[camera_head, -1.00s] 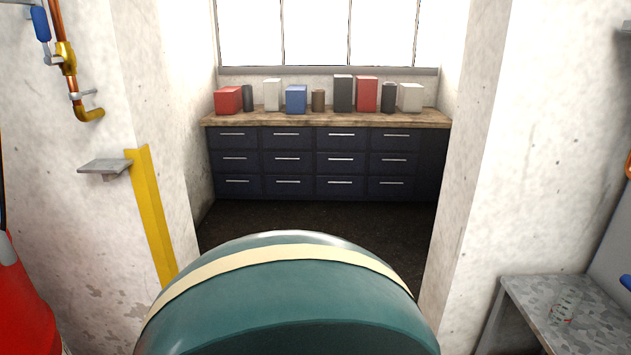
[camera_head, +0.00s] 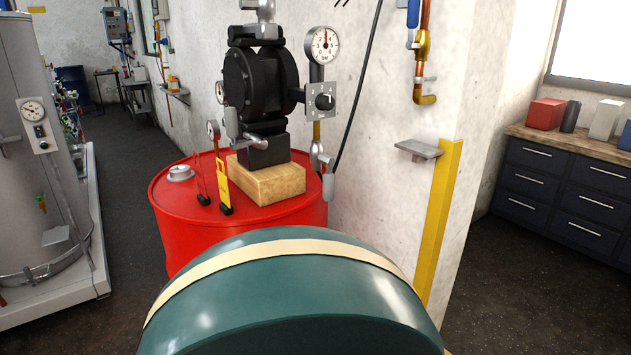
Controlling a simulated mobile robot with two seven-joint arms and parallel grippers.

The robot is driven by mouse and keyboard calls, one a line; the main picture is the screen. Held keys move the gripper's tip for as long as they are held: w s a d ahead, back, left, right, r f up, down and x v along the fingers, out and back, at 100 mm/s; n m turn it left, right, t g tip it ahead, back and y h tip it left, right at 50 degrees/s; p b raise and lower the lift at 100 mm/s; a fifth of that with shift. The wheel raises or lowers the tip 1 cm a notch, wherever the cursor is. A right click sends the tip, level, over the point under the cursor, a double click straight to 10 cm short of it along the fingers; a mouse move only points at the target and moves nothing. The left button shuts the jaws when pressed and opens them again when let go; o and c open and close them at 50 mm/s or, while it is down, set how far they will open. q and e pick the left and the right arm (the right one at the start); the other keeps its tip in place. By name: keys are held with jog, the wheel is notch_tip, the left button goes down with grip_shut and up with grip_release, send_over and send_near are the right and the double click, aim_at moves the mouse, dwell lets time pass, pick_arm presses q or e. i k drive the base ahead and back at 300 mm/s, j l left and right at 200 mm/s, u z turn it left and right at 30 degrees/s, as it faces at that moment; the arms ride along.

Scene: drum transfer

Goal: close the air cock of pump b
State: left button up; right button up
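A black pump (camera_head: 260,85) stands on a wooden block (camera_head: 268,182) on top of a red drum (camera_head: 245,225), near the middle. I can read no letter on it, so I cannot tell whether it is pump b. To its right are a round gauge (camera_head: 324,45), a grey plate with a black knob (camera_head: 325,100) and a yellow pipe length. Below the plate is a silver fitting (camera_head: 318,155) with a pale hanging part (camera_head: 328,187). I cannot tell whether this is the air cock or how it is set. Neither gripper is in view.
A blue-handled brass valve (camera_head: 422,42) sits on a copper pipe on the wall. A small shelf (camera_head: 418,149) and yellow corner guard (camera_head: 438,220) are right of the drum. A grey tank (camera_head: 45,150) stands left. Dark floor (camera_head: 130,170) is open between tank and drum.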

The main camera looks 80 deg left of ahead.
aim_at(329, 179)
jog(key=u, duration=2.5)
